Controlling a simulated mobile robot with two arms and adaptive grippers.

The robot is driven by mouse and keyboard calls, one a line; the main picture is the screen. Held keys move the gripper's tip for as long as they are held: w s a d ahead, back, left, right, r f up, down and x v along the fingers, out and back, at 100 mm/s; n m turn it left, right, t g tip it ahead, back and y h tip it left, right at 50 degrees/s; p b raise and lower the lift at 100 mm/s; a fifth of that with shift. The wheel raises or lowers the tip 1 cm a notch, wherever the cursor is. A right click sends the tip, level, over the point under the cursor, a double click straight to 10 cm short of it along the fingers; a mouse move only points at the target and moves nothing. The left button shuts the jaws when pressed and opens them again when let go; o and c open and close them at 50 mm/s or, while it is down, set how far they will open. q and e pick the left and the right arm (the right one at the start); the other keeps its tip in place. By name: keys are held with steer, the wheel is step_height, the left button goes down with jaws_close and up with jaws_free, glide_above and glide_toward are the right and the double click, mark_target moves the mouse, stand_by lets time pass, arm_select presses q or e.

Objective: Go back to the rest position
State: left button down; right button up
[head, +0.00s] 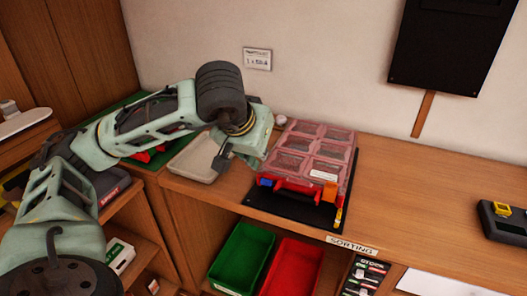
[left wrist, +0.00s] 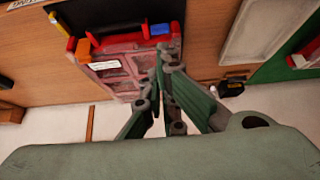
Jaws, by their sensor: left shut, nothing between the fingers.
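My left gripper (head: 221,162) is shut and empty. In the head view it hangs above the worktop, between the grey tray and the red-framed case, with its arm reaching in from the left. In the left wrist view its closed fingers (left wrist: 168,48) point toward the worktop, with the case behind them and to the left. The case (head: 312,155) has clear pinkish lid windows and lies on a black mat (head: 290,208); it also shows in the left wrist view (left wrist: 116,70). My right gripper is in neither view.
The grey tray (head: 196,158) lies left of the case, partly behind my arm. Green (head: 240,257) and red (head: 291,267) bins sit in the shelf below. A black device with a yellow part (head: 503,220) is at the far right. The worktop (head: 420,200) between is clear.

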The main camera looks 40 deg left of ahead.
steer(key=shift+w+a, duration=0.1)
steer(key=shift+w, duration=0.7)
